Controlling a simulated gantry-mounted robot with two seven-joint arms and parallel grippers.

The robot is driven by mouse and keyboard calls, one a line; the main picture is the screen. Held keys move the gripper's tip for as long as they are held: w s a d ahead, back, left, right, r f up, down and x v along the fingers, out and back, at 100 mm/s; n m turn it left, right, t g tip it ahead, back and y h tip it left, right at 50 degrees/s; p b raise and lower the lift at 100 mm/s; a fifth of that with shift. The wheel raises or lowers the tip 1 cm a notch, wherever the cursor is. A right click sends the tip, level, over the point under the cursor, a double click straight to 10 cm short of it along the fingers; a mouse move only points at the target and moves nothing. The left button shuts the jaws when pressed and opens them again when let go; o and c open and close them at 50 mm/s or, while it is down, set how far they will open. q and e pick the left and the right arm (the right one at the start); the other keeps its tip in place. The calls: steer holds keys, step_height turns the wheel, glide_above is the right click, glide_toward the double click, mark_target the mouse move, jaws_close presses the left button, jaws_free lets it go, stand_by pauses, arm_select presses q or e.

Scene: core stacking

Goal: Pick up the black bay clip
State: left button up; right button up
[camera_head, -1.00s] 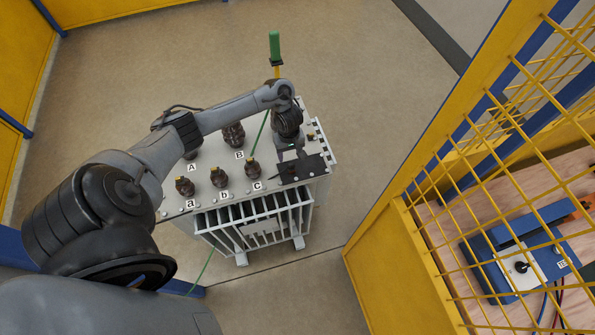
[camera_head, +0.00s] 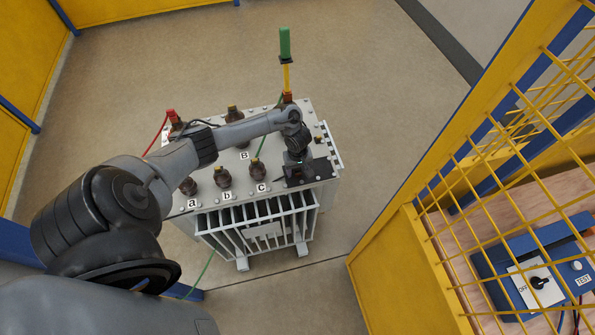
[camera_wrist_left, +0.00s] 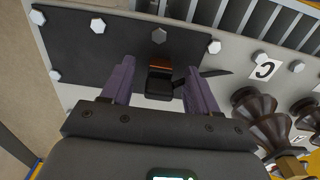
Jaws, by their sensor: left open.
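The black bay clip (camera_wrist_left: 159,88), a small dark block with a copper-brown top, sits on a black plate (camera_wrist_left: 90,45) bolted to the transformer lid. In the wrist view it lies between the two purple-grey fingers of my left gripper (camera_wrist_left: 160,68). The fingers are apart, with a gap on both sides of the clip. A thin dark lever sticks out near the right finger. In the head view my left gripper (camera_head: 298,172) is down over the black plate (camera_head: 322,172) and hides the clip. My right gripper is in neither view.
The grey transformer (camera_head: 335,190) carries several brown bushings, such as the one marked c (camera_head: 257,170). A green-handled yellow rod (camera_head: 285,45) stands at its back. Red and green leads run nearby. A yellow mesh fence (camera_head: 480,190) separates a blue test box (camera_head: 540,270) at right.

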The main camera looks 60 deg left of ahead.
arm_select(q)
steer(key=shift+f, duration=0.25)
steer(key=shift+c, duration=0.4)
steer(key=c, duration=1)
steer(key=shift+r, duration=0.15)
